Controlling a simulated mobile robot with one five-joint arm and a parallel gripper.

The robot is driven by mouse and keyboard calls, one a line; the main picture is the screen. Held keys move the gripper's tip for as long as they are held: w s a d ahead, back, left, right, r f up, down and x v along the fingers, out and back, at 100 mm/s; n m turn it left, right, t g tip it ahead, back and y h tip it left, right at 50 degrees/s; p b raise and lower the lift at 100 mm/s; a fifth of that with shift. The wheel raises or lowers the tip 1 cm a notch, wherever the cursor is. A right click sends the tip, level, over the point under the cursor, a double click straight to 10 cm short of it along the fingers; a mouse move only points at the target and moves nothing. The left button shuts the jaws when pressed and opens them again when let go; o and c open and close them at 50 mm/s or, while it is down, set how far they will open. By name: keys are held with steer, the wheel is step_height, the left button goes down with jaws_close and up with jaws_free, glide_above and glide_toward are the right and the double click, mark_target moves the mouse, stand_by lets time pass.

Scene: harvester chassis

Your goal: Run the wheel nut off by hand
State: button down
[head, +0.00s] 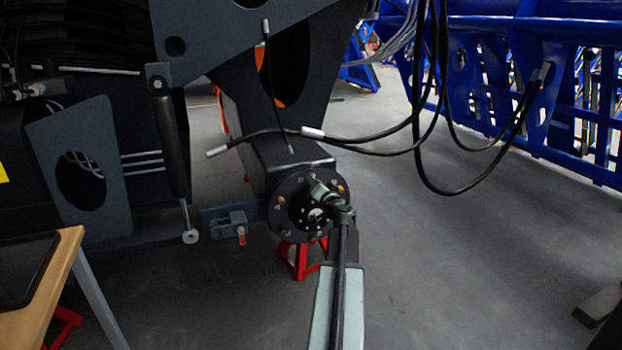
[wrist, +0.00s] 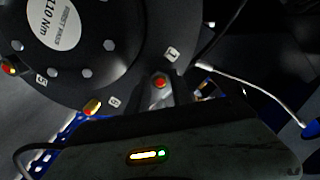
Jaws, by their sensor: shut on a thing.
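The dark round wheel hub (head: 282,219) stands upright on the end of the axle in the head view. It fills the upper left of the wrist view (wrist: 130,22), with a white torque label. The wheel nut (wrist: 160,82), with a red centre, is at the hub rim beside the mark 1. My gripper (wrist: 160,92) is shut on this wheel nut, and its fingers are mostly dark. In the head view, my gripper (head: 317,186) is in front of the upper part of the hub. The held nut is hidden there.
Other yellow-orange nuts sit on the hub rim, one beside the mark 6 (wrist: 92,106). A red stand (head: 300,262) is under the axle. Black hoses (head: 385,150) hang above and right. A wooden bench (head: 45,300) is at lower left. The floor at right is largely clear.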

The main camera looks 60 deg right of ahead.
steer(key=n, duration=0.4)
steer(key=shift+s, duration=0.1)
steer(key=n, duration=0.5)
steer(key=c, duration=1.1)
jaws_free()
steer(key=shift+c, duration=0.9)
steer(key=shift+a, duration=0.1)
steer(key=shift+v, duration=1.05)
